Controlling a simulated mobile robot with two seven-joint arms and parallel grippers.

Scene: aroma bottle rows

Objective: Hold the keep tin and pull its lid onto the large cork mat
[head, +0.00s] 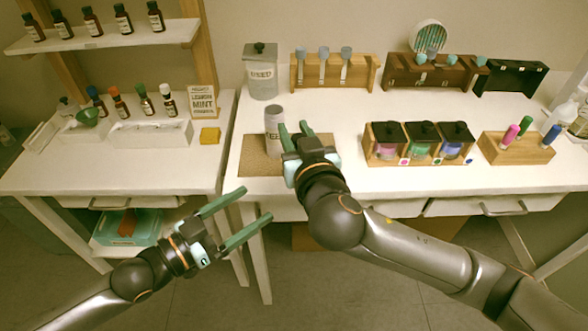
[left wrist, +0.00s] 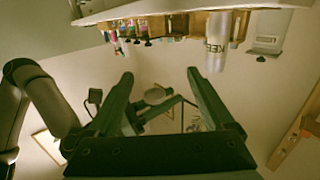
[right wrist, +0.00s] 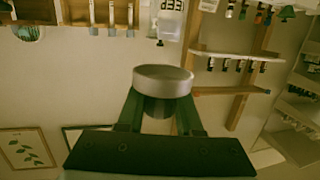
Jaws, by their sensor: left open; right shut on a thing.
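The keep tin (head: 274,137), a pale grey cylinder with a dark label, stands upright on the large cork mat (head: 256,167). It also shows upside down in the left wrist view (left wrist: 216,58); I cannot tell whether its top is open. My right gripper (head: 294,126) is just right of the tin in the head view. My left gripper (head: 257,203) is open and empty, in front of the table edge, apart from the tin.
A USED jar (head: 262,80) with a black knob stands behind the tin. A rack of lidded colored jars (head: 386,158) is to the right, and a wooden tool stand (head: 335,84) is at the back.

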